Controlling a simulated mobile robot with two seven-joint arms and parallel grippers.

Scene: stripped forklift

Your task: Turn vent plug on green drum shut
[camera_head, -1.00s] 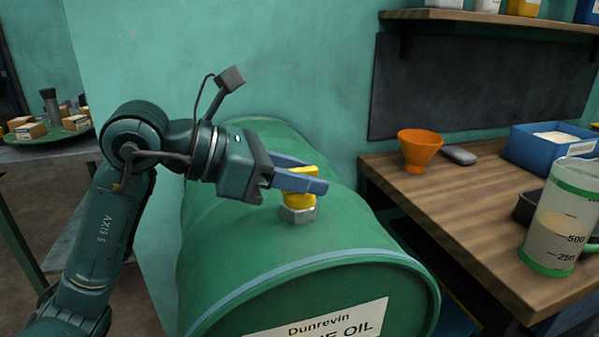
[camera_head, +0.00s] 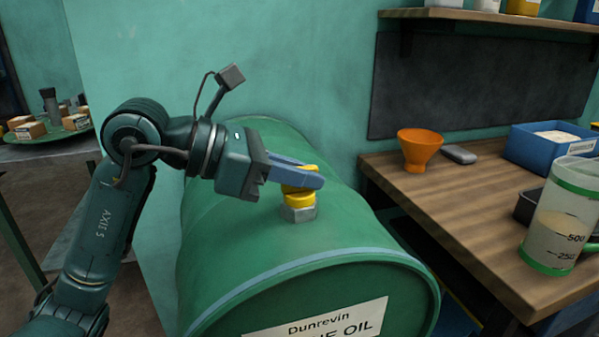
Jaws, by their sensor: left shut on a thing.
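The green drum (camera_head: 230,262) lies on its side, with a label on its end reading "Dunrevin" and "OIL". The yellow vent plug (camera_head: 298,200) stands upright in a grey hex fitting (camera_head: 298,214) on top of the drum. My left gripper (camera_head: 308,178) comes in from the left, and its blue fingers are shut on the upper part of the plug. The near finger hides part of the plug's grip. My right gripper is not in view.
A wooden bench (camera_head: 450,215) stands right of the drum. It carries an orange funnel (camera_head: 418,148), a blue box (camera_head: 545,150) and a measuring jug (camera_head: 560,220). A green wall (camera_head: 290,60) rises close behind the drum. The space above the drum is otherwise clear.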

